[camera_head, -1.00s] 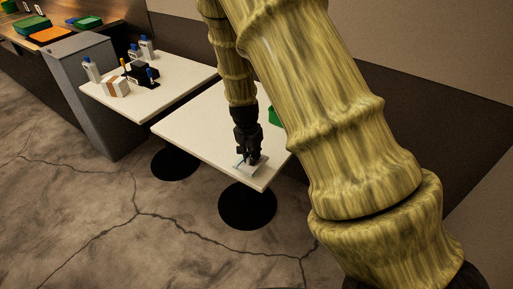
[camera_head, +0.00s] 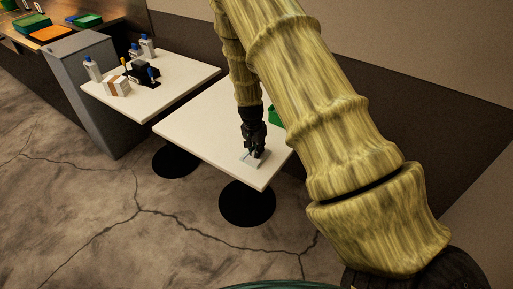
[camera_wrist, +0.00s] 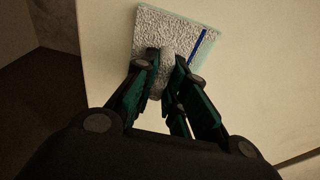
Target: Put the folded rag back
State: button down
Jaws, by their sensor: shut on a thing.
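The folded rag (camera_wrist: 181,30) is a pale, textured square with a dark blue stripe and a light green edge. It is at the near end of the white table (camera_head: 195,128) in the head view, where the rag (camera_head: 247,161) is small and partly covered by my gripper. My gripper (camera_head: 253,155) points down at it. In the wrist view my gripper (camera_wrist: 165,75) is shut on the rag's near part, with a bunched fold between the fingers. Whether the rag touches the table I cannot tell.
A green object (camera_head: 274,115) stands on the same table, partly hidden by my arm. A second white table (camera_head: 170,91) holds bottles (camera_head: 93,68), a white and brown box (camera_head: 117,86) and a black caddy (camera_head: 145,74). A counter with coloured trays (camera_head: 50,34) is at upper left.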

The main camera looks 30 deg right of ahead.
jog(key=shift+f, duration=0.1)
jog(key=c, duration=1.5)
grip_release()
jog(key=shift+o, duration=0.2)
notch_tip(320, 180, up, 12)
jog(key=a+b, duration=0.1)
jog(key=b, duration=0.1)
jog(key=shift+s+a+b, duration=0.35)
jog(key=shift+s, duration=0.05)
